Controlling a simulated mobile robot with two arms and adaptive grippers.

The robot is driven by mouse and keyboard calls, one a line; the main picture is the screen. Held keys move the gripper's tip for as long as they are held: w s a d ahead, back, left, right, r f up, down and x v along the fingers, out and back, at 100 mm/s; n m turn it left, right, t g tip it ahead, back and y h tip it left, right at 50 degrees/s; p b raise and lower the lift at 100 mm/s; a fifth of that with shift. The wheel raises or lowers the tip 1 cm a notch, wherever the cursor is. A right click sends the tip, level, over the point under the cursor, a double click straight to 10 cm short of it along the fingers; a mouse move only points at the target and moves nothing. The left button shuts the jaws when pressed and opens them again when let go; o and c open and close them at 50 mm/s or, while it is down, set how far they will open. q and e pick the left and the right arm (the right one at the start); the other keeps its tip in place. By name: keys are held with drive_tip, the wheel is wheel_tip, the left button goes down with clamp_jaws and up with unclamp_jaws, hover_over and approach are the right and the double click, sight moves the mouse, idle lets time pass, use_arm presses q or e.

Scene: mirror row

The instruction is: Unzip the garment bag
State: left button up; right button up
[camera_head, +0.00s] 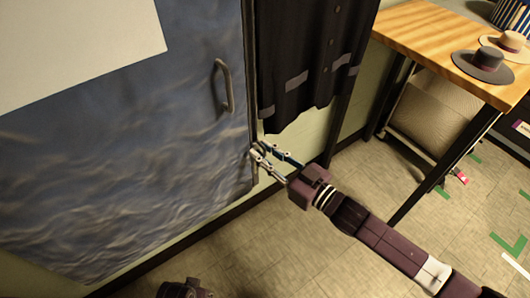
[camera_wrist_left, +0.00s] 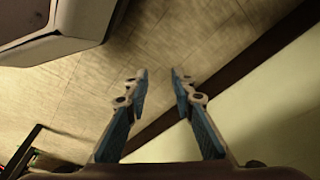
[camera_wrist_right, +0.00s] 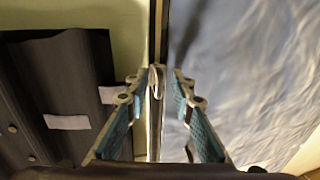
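A tall blue, rippled panel (camera_head: 130,160), which I take to be the garment bag, has a curved grey handle (camera_head: 223,86). A narrow strip (camera_wrist_right: 157,30), perhaps the zip, runs down its edge beside the dark garment. A small pale metal piece (camera_wrist_right: 156,82), possibly the zip pull, is on that strip. My right gripper (camera_head: 258,152) is at the panel's lower right edge. In the right wrist view its open fingers (camera_wrist_right: 158,84) stand either side of the metal piece, with gaps showing. My left gripper (camera_wrist_left: 160,75) is open and empty above the floor.
A dark garment (camera_head: 308,60) with grey bands hangs right of the panel. A wooden table (camera_head: 425,35) holding two hats (camera_head: 482,65) stands at the upper right, with a beige bundle (camera_head: 432,110) below. The tiled floor (camera_head: 300,250) is largely clear.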

clamp_jaws()
drive_tip(key=shift+s+f, duration=0.1)
